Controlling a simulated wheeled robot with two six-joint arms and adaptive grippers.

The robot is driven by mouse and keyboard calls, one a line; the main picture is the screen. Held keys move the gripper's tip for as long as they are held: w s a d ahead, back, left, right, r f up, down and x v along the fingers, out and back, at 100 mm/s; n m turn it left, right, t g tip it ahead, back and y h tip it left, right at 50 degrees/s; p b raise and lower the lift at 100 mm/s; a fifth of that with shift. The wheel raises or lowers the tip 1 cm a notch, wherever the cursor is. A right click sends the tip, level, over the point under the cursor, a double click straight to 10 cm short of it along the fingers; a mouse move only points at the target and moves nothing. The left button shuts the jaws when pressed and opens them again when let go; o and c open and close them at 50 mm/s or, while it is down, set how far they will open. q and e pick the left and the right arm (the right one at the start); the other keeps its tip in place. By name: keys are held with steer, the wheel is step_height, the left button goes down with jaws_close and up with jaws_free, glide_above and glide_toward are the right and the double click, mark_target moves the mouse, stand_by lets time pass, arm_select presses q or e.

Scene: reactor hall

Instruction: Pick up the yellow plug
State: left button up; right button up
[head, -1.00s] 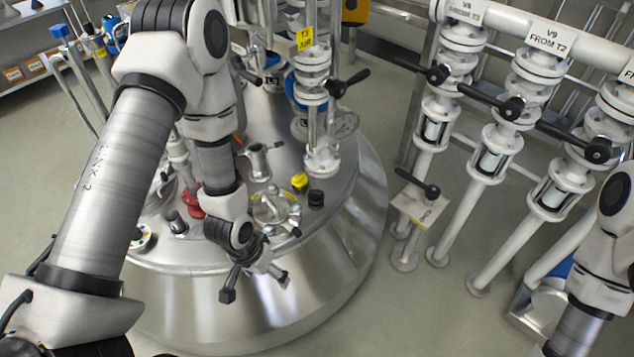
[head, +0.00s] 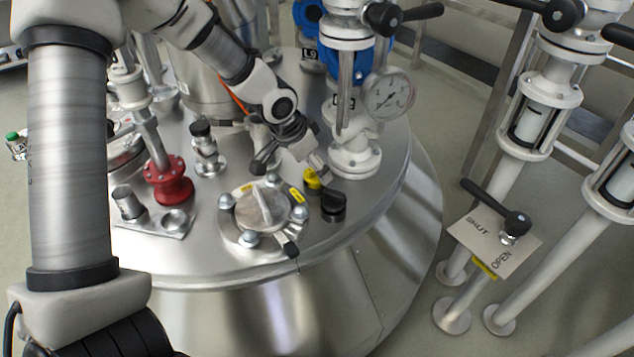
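The yellow plug (head: 313,181) sits on the steel vessel lid (head: 345,215), just left of a black plug (head: 333,206). My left gripper (head: 291,168) is over the lid with its two fingers spread apart, and it looks empty. The finger on the right is right at the top of the yellow plug and hides part of it. I cannot tell whether they touch. The other finger is to the left, beyond the round hatch. My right gripper is not in view.
A round clamped hatch (head: 262,213) lies in front of the gripper. A white valve column (head: 354,150) with a pressure gauge (head: 389,94) stands close behind the plugs. A red flanged fitting (head: 168,182) is at left. A SHUT/OPEN valve plate (head: 495,238) is at right.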

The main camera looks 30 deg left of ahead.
arm_select(q)
steer(key=x, duration=0.3)
steer(key=shift+s+r, duration=0.1)
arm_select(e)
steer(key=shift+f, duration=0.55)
